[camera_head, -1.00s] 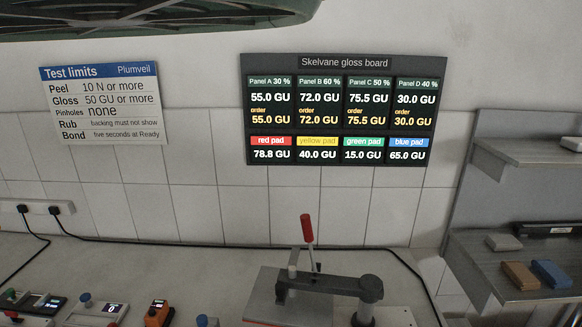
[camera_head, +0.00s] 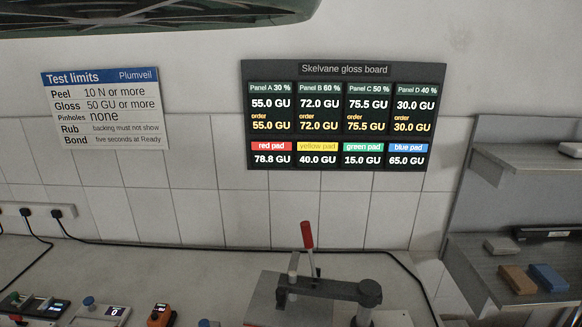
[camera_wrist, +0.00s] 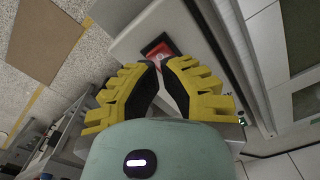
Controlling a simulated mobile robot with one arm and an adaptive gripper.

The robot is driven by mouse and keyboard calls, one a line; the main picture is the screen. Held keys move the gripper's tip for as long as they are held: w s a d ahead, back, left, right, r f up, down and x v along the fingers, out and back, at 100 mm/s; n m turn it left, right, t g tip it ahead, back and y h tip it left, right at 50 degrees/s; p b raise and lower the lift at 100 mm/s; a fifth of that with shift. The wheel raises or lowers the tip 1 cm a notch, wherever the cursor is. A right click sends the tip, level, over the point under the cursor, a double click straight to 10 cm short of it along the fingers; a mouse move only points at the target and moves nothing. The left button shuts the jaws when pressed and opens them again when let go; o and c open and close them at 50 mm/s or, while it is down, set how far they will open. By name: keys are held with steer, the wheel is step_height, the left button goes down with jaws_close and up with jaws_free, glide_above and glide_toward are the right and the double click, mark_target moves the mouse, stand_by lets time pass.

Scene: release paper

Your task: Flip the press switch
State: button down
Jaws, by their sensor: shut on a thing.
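In the wrist view, a red switch (camera_wrist: 157,49) in a dark frame sits on a pale panel, just beyond my fingertips. My gripper (camera_wrist: 160,64) has two yellow ribbed fingers with black inner faces, bowed together at the tips. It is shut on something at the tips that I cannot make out. The tips overlap the near edge of the switch's frame, and I cannot tell whether they touch it. In the head view, a press with a red-handled lever (camera_head: 307,236) stands on the bench. My gripper is not in the head view.
The bench (camera_head: 215,262) carries an orange device (camera_head: 160,315) and small instruments at the lower left. A black cable runs along its back. Shelves (camera_head: 515,250) with a brown block (camera_head: 518,279) and a blue block (camera_head: 548,277) stand at the right. A gloss board (camera_head: 345,115) hangs above.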

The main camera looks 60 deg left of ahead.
steer(key=shift+r+p, duration=1.75)
steer(key=shift+r, duration=0.25)
steer(key=shift+w+f, duration=0.1)
